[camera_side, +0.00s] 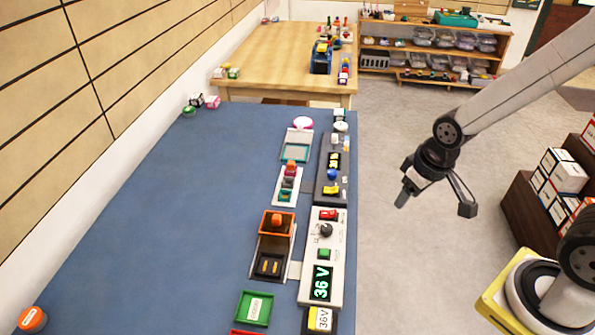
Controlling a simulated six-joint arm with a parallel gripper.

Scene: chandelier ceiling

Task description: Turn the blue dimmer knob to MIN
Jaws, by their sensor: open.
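A small blue knob (332,174) sits on a dark control panel (322,186) near the right edge of the blue table. A small display with yellow digits (334,160) is just behind it, and a yellow part (330,189) is just in front. The knob's pointer and any MIN marking are too small to read. My gripper (435,203) is open and empty, with its two fingers spread apart. It hangs in the air to the right of the panel, past the table edge and apart from the knob.
A white panel (336,255) with a red switch, black knob (325,230), green button and "36 V" display stands in front of the dark panel. An orange-topped fixture (277,222) and white stands are to its left. The left of the blue table (170,220) is largely clear.

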